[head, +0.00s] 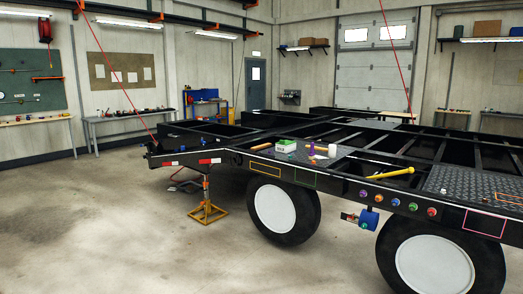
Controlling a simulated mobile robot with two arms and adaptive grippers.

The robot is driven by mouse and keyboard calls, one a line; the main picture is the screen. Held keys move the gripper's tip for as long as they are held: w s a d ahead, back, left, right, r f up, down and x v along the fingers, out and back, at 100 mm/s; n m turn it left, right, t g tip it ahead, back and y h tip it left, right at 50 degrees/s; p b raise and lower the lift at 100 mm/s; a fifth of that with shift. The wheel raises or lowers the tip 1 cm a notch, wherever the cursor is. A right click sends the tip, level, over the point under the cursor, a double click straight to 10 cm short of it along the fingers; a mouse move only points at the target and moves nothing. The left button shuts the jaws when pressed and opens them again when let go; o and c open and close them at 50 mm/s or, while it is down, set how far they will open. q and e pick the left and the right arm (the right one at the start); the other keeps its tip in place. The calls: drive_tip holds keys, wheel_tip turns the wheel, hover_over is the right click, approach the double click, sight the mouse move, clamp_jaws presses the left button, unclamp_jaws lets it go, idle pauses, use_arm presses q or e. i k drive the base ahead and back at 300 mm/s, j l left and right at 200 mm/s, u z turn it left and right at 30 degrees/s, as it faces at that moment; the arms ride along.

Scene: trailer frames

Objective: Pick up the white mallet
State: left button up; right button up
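What looks like the white mallet lies on the dark checkered deck plate of the trailer frame. Its white head (332,150) is at the right end of a short wood-coloured handle. It is small and far off in the head view, so its details are hard to tell. Neither of my grippers is in the head view.
The black trailer frame (340,183) stands on large white-hubbed wheels (275,208) and a yellow jack stand (207,212). A green and white box (286,146) sits left of the mallet. A yellow tool (390,173) lies nearer. The concrete floor (110,230) at left is clear.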

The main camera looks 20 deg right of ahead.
sight(331, 149)
drive_tip(key=i+l+z, duration=0.15)
drive_tip(key=i+z, duration=0.8)
drive_tip(key=k, duration=0.1)
